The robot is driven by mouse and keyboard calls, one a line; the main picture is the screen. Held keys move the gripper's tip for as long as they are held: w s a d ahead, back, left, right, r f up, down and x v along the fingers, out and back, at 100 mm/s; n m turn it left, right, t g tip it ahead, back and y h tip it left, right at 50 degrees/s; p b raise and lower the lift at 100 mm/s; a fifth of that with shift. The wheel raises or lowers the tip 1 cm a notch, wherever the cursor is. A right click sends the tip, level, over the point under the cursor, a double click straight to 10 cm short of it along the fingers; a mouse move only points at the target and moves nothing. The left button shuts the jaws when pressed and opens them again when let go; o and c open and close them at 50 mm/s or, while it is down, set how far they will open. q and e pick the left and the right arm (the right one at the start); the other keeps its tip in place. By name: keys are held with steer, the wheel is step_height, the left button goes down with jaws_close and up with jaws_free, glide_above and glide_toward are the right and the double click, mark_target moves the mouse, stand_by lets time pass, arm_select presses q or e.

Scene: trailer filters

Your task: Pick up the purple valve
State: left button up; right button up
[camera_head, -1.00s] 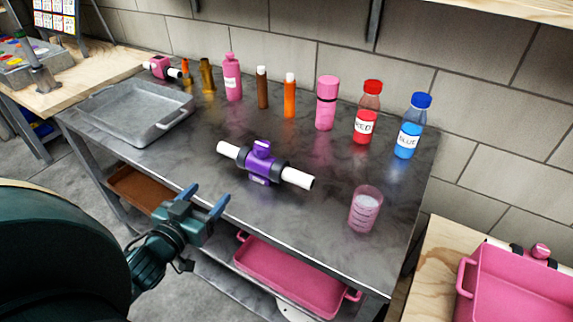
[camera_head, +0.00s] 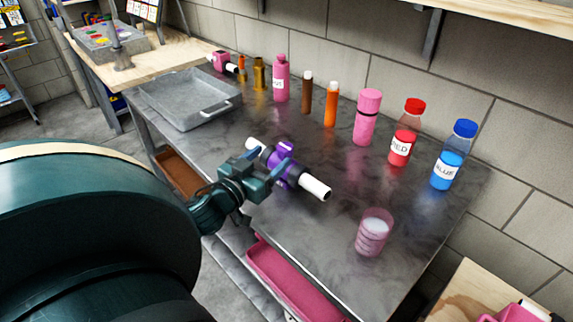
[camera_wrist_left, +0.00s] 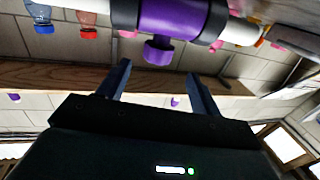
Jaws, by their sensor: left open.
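The purple valve (camera_head: 287,166) lies on the dark metal table, with black collars and white pipe ends, its purple knob on top. In the left wrist view the valve (camera_wrist_left: 170,22) spans the top, just past the fingertips. My left gripper (camera_head: 266,162) is open at the near side of the valve and partly covers its left half. In the left wrist view its two fingers (camera_wrist_left: 156,75) stand apart with nothing between them. I cannot tell whether a finger touches the valve. My right gripper is not in view.
A grey tray (camera_head: 190,99) is at the table's left. Bottles stand along the back, including the red bottle (camera_head: 405,133) and blue bottle (camera_head: 453,156). A pink beaker (camera_head: 374,232) stands right of the valve. A pink tray (camera_head: 290,283) is on the shelf below.

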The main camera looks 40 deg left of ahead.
arm_select(q)
steer(key=w, duration=0.8)
steer(key=shift+w+a, duration=0.15)
steer(key=shift+a, duration=0.2)
steer(key=shift+c, duration=0.4)
steer(key=shift+r, duration=0.1)
jaws_close()
